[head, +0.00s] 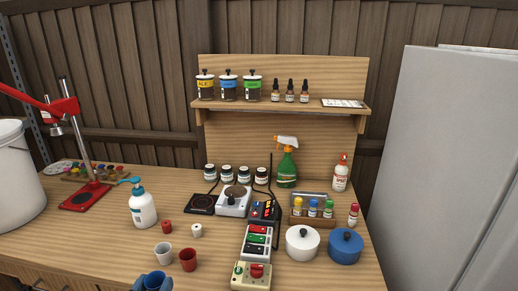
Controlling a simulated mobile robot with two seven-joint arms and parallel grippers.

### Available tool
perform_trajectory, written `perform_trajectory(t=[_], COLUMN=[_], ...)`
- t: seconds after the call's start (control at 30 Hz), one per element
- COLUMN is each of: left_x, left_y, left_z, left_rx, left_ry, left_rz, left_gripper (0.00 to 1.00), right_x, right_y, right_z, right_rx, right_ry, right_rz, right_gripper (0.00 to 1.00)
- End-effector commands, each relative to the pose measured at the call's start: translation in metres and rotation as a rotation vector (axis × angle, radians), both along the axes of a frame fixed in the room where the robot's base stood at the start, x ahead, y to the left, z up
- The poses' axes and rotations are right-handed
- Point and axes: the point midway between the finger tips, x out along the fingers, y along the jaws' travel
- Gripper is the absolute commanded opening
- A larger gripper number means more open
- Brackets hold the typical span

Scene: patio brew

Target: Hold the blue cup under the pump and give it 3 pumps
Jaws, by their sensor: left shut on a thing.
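The blue cup (155,281) is at the bottom edge of the head view, partly cut off by the frame. My left gripper (151,285) is shut on it; only its tips show there. The pump bottle (143,211), white with a blue pump head (131,181), stands upright on the bench, farther back and slightly left of the cup. Its spout points left. The cup is apart from the bottle and not under the spout. My right gripper is not in view.
A white cup (163,253) and a red cup (188,260) stand between the blue cup and the bottle's right side. Small red and white pots stand beside the bottle. A red press stand (86,196) and white bucket (18,180) are left. The bench front left is clear.

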Motion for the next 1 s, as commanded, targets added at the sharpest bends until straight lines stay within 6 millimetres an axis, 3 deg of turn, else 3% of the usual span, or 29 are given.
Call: perform_trajectory(t=[0.1,0.3,0.67,1.0], left_x=[0.009,0.017,0.018,0.018], left_y=[-0.024,-0.041,-0.041,-0.041], left_z=[0.027,0.042,0.043,0.059], left_rx=[-0.004,0.000,0.001,0.001], left_ry=[-0.006,-0.001,0.000,-0.011], left_rz=[0.005,0.005,0.003,0.003], left_gripper=[0.26,0.26,0.26,0.26], right_x=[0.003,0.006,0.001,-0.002], right_y=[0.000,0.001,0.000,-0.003], right_z=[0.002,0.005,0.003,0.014], right_rx=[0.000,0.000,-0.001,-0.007], right_ry=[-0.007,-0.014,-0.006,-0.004], right_rz=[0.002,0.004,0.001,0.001], right_gripper=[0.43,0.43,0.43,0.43])
